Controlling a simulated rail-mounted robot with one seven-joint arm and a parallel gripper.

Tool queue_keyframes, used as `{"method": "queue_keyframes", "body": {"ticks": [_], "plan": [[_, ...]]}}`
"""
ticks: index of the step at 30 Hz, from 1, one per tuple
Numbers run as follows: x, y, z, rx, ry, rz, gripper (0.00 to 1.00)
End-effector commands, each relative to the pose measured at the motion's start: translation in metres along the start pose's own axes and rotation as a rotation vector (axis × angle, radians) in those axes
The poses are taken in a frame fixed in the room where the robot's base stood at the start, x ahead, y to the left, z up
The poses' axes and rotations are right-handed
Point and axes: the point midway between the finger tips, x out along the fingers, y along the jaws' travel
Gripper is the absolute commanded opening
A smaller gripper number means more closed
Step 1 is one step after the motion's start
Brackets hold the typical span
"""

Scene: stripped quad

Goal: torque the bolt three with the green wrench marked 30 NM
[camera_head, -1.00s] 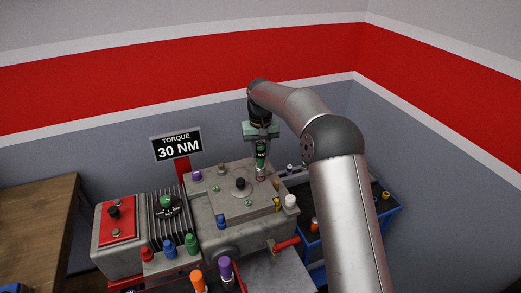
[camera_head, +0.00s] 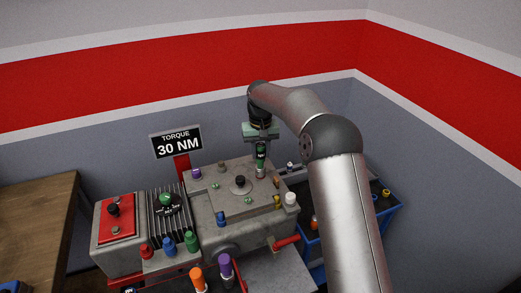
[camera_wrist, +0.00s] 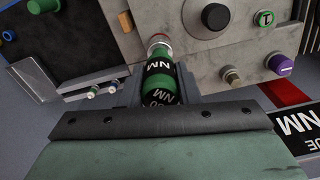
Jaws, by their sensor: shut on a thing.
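My gripper (camera_head: 261,138) is shut on the green wrench (camera_head: 261,155). The wrench stands about upright, tip down, over the far right part of the grey block (camera_head: 205,212). In the wrist view the green wrench (camera_wrist: 163,80) has black bands with white "NM" lettering, and its pale, red-edged lower end (camera_wrist: 159,43) is at the block's top. The bolt beneath it is hidden, so I cannot tell its number or whether the wrench is seated. A green cap marked 1 (camera_wrist: 265,18) is on the block, away from the wrench.
A "TORQUE 30 NM" sign (camera_head: 176,143) stands behind the block. A black knob (camera_head: 240,181), a purple cap (camera_head: 196,174) and a white cap (camera_head: 291,198) stick up from it. Orange (camera_head: 198,279) and purple (camera_head: 225,266) handles stand in front. A blue bin (camera_head: 385,208) is at right.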

Motion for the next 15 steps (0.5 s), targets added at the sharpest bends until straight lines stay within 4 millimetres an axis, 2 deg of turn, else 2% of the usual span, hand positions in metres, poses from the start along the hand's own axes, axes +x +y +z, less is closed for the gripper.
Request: {"method": "queue_keyframes", "body": {"ticks": [11,15], "plan": [[0.0102,0.0,0.0,0.007,0.001,0.0,0.02],[0.0097,-0.0006,0.0,0.139,0.0,0.002,0.02]]}}
